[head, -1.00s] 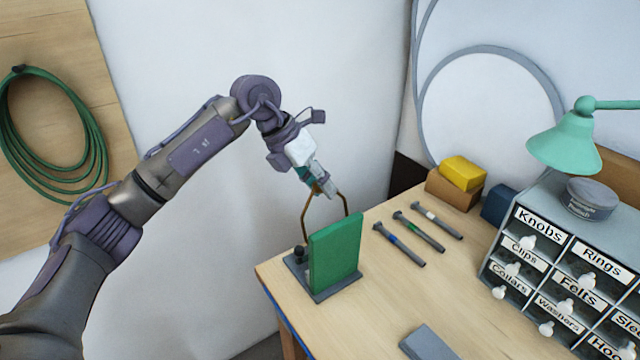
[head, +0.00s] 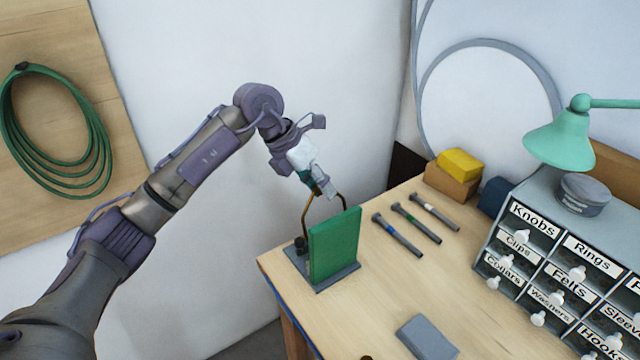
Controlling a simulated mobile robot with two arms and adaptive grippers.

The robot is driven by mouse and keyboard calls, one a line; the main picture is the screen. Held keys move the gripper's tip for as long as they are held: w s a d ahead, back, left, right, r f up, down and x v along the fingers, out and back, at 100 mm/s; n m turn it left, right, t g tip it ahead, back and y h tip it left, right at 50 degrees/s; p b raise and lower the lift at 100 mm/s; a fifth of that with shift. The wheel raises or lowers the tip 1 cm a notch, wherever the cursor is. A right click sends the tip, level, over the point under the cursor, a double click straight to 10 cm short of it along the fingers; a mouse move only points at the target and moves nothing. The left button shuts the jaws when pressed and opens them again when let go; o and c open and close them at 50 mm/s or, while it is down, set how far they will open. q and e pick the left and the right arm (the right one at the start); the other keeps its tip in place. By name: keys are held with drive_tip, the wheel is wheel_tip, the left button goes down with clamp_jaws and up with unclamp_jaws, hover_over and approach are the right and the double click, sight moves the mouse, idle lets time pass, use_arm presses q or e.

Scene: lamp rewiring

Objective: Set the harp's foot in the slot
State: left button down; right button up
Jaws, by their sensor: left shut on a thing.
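The harp (head: 306,216) is a brass-coloured wire loop. My left gripper (head: 324,192) is shut on its top and holds it upright. Its lower part goes down behind a green upright panel (head: 335,247) on a grey base plate (head: 343,276) at the table's left corner. The panel hides the harp's foot and any slot, so I cannot tell whether the foot is seated. A small dark knob-like part (head: 300,244) stands on the base beside the panel. My right gripper is not in view.
Several bolt-like rods (head: 398,235) lie right of the panel. A grey block (head: 427,338) lies at the front. A labelled drawer cabinet (head: 560,270) and a green lamp (head: 562,140) stand at the right. Yellow and brown blocks (head: 459,163) sit at the back. Bare tabletop lies between.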

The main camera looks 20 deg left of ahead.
use_arm(q)
drive_tip(key=shift+f+b, duration=0.65)
drive_tip(key=shift+f, duration=0.65)
idle(0.6)
drive_tip(key=c, duration=0.8)
unclamp_jaws()
drive_tip(key=shift+f, duration=0.1)
drive_tip(key=v, duration=1.2)
drive_tip(key=shift+r, duration=0.2)
